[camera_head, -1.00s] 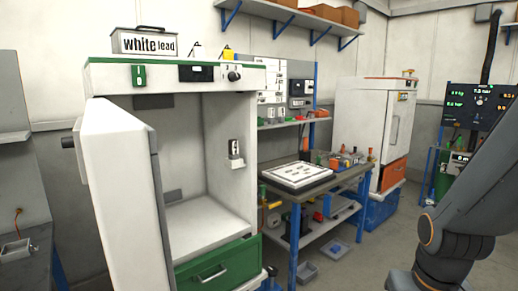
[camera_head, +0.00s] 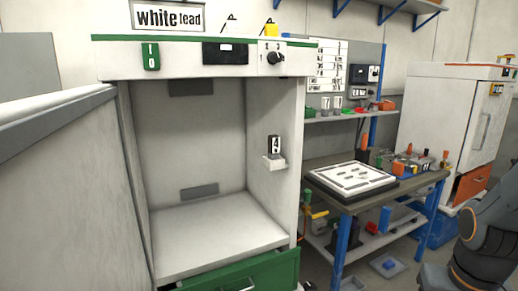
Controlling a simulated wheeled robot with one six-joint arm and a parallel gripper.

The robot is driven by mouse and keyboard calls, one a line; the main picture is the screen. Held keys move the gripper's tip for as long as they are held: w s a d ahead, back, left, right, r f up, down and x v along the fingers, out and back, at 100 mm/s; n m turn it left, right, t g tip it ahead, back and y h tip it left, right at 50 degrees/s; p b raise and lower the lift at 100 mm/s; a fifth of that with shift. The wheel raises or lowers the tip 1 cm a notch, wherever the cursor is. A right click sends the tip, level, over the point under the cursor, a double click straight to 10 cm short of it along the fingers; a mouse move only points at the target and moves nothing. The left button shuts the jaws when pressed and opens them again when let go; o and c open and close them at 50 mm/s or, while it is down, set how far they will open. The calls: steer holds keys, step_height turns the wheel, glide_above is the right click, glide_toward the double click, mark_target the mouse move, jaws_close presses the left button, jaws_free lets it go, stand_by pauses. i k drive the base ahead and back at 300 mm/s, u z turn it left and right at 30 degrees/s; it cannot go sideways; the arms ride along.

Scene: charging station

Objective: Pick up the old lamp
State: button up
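Nothing in view is clearly recognisable as the old lamp. The white cabinet (camera_head: 200,255) labelled "white lead" stands open in front of me. On its inner right wall a small dark piece with a white mark (camera_head: 274,147) sits on a white bracket (camera_head: 274,163). I cannot tell whether this is the lamp. My gripper is not in view; only a dark part of my arm shows at the lower right.
The cabinet's open door (camera_head: 65,190) fills the left side. A green drawer (camera_head: 245,275) is below the chamber. To the right stands a workbench (camera_head: 425,182) with a white patterned board (camera_head: 352,179) and small parts. Another white cabinet (camera_head: 450,115) stands behind it.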

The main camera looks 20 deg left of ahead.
mark_target(274, 140)
steer(key=u, duration=0.5)
steer(key=i, duration=0.6)
steer(key=u, duration=1.1)
steer(key=i, duration=0.4)
steer(key=u, duration=0.35)
